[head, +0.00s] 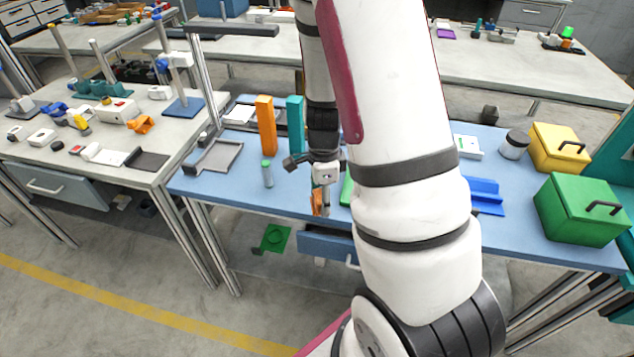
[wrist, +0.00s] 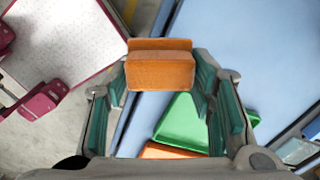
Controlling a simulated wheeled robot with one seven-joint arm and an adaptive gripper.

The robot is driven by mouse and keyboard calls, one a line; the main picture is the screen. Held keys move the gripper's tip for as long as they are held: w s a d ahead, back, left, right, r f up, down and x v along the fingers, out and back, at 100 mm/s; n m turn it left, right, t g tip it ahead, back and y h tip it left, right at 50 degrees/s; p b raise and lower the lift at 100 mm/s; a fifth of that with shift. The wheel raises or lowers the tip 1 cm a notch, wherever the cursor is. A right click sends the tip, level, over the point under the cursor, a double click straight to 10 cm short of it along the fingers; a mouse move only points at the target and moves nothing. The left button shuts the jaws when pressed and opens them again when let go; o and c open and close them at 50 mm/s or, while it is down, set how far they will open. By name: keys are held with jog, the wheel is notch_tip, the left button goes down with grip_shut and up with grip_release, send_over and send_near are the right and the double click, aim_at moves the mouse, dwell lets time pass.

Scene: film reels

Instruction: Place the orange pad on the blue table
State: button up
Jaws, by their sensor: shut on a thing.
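An orange pad (wrist: 160,70) sits between the two green-lined fingers of my gripper (wrist: 160,82) in the wrist view. The fingers are shut on its two ends. In the head view my gripper (head: 320,200) is small, beside my large white arm, with the orange pad (head: 316,203) at its tip near the front edge of the blue table (head: 230,187). The wrist view shows the blue tabletop (wrist: 275,50) to the right of the pad. I cannot tell the exact gap between pad and table.
A green wedge-shaped piece (wrist: 182,122) and another orange piece (wrist: 165,150) lie close to my gripper. Tall orange (head: 266,127) and teal (head: 295,125) blocks and a small cylinder (head: 267,173) stand left on the table. An open drawer (head: 325,243) juts out below its front edge.

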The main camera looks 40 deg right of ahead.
jog(key=w+d, duration=0.1)
jog(key=w, duration=0.1)
jog(key=w+d, duration=0.2)
jog(key=w, duration=0.1)
jog(key=w+d, duration=0.1)
jog(key=w, duration=0.2)
jog(key=shift+d+f, duration=0.4)
jog(key=shift+w+d+f, duration=0.15)
jog(key=shift+f, duration=1.65)
jog(key=shift+f, duration=0.15)
jog(key=o, duration=1.1)
jog(key=shift+o, duration=0.2)
